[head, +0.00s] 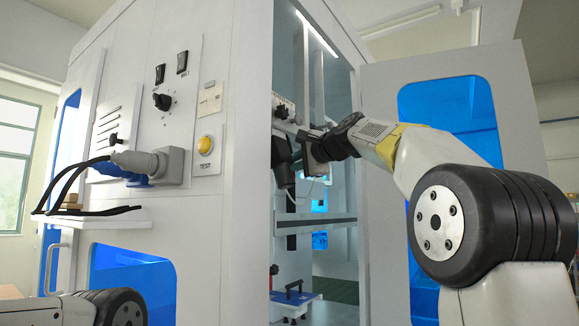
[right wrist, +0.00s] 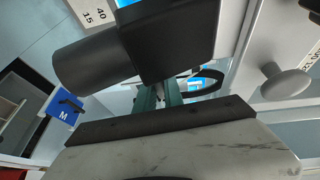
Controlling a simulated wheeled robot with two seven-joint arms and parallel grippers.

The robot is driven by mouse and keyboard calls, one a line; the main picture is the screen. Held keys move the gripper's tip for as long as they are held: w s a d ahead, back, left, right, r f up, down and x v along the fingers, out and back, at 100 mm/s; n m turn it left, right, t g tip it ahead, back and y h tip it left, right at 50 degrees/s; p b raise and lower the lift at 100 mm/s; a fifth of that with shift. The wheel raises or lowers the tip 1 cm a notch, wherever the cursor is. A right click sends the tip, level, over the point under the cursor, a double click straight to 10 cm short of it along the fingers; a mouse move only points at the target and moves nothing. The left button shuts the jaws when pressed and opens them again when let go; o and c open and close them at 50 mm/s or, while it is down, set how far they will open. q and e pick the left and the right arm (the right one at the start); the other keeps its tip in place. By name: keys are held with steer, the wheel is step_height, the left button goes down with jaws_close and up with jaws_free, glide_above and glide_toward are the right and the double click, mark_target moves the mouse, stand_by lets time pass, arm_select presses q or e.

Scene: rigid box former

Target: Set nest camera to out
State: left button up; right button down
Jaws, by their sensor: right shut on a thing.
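The nest camera (head: 284,174) is a dark body with a cylinder pointing down, inside the open machine. In the right wrist view the nest camera (right wrist: 170,40) is a black box with a dark grey cylinder on its left. My right gripper (head: 300,150) reaches through the open doorway and is shut on the camera. In the right wrist view the fingers of my right gripper (right wrist: 158,98) meet the near side of the black box. Their exact contact is partly hidden. My left gripper is out of view; only part of my left arm shows at bottom left.
The left panel carries a yellow TEST button (head: 205,145), a black knob (head: 162,101) and a grey plug (head: 172,165) with cables. A rail (head: 315,221) crosses the interior below the camera. A pale round knob (right wrist: 285,84) is at right in the wrist view.

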steer(key=shift+s+d+r+n+g+h, duration=0.15)
steer(key=shift+d+n+g+h, duration=0.2)
steer(key=shift+g+h, duration=0.3)
steer(key=shift+s+d+g+h, duration=0.1)
steer(key=shift+g+h, duration=0.15)
steer(key=shift+g, duration=0.1)
